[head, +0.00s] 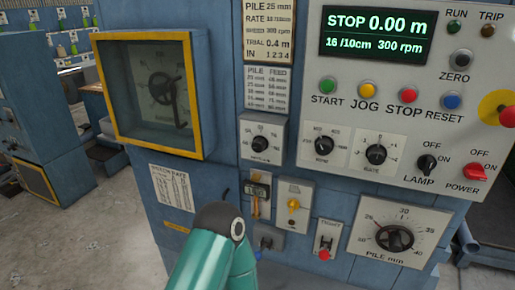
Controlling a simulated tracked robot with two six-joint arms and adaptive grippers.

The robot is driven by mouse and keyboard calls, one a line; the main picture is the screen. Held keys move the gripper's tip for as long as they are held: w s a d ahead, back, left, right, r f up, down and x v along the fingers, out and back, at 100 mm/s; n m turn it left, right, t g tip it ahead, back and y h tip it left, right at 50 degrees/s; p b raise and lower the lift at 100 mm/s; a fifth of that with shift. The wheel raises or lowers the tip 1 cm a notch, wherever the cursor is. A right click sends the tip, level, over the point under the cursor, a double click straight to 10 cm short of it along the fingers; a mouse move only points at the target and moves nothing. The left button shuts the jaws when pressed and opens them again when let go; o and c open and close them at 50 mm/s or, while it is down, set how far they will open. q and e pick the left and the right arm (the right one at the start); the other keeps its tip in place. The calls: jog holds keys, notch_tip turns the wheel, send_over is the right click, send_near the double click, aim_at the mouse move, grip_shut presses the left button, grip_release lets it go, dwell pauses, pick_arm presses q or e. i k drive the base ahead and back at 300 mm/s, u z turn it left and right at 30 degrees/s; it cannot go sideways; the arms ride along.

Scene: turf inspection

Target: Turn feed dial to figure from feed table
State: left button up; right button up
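The feed table (266,90) is a pale plate headed PILE and FEED, with rows too small to read surely. No dial is clearly lettered FEED. A dial with a dark pointer sits behind a yellow-framed window (108,85) at upper left; its lettering is unreadable. A small dial (261,143) is below the table, with a blurred label. The PILE mm dial (394,239), lower right, has a black knob whose pointer leans upper left, near the scale's low end. Neither gripper is in view; a teal arm link of mine rises from the bottom middle.
An order plate (269,30) reads PILE 25 mm. The display (376,36) reads STOP 0.00 m, 16/10cm, 300 rpm. The control panel (300,95) also bears START, JOG, STOP and RESET buttons and a RATE knob (376,154). Grey floor (90,240) is open at left.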

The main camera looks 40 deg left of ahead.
aim_at(260, 143)
jog(key=u, duration=1.75)
jog(key=i, duration=0.1)
jog(key=z, duration=3.25)
jog(key=k, duration=1.3)
jog(key=u, duration=1.45)
jog(key=i, duration=0.3)
jog(key=z, duration=0.05)
